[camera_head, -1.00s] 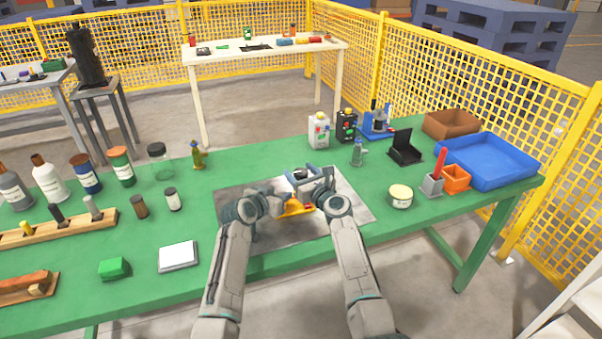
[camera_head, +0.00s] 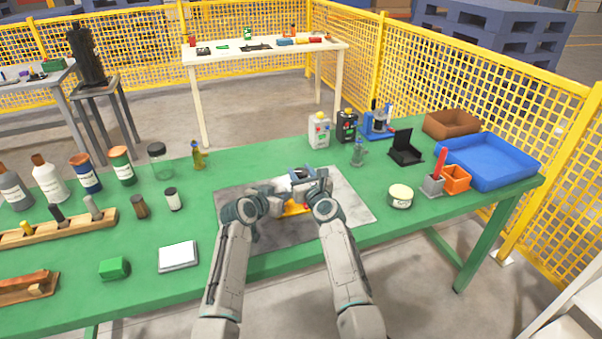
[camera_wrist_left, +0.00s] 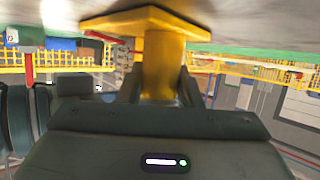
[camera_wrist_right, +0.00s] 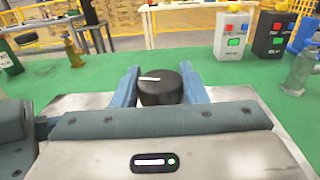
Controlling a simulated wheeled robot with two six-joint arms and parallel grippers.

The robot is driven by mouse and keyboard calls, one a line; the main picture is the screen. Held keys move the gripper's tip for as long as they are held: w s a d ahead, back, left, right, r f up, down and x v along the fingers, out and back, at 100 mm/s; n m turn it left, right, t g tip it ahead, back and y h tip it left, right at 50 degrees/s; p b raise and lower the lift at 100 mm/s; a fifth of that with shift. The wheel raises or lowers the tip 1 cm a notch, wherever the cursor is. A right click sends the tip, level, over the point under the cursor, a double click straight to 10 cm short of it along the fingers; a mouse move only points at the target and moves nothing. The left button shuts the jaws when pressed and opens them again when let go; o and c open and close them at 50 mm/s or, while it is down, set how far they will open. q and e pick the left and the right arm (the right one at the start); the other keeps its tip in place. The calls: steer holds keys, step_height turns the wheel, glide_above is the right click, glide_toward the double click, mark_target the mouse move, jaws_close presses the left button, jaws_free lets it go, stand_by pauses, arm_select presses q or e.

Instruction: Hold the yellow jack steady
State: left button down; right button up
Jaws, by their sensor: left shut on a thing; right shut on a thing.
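The yellow jack (camera_head: 295,209) stands on the grey plate, mostly covered by my wrists in the head view. In the left wrist view, which looks inverted, its wide yellow base (camera_wrist_left: 150,20) is at the top. My left gripper (camera_wrist_left: 161,88) is shut on its yellow column. The left gripper (camera_head: 279,193) is low over the plate in the head view. My right gripper (camera_wrist_right: 160,88), with blue fingers, is shut on a round black knob (camera_wrist_right: 163,92) with a white mark. It also shows in the head view (camera_head: 306,173), just above and right of the left one. The link between knob and jack is hidden.
The grey plate (camera_head: 352,207) lies on the green table (camera_head: 225,163). A round tin (camera_head: 400,196) and a blue tray (camera_head: 487,160) are on the right. A white-topped block (camera_head: 178,256) and a wooden rack (camera_head: 60,229) are on the left.

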mark_target(301, 171)
steer(key=o, duration=1)
steer(key=shift+c, duration=0.2)
step_height(301, 171, up, 10)
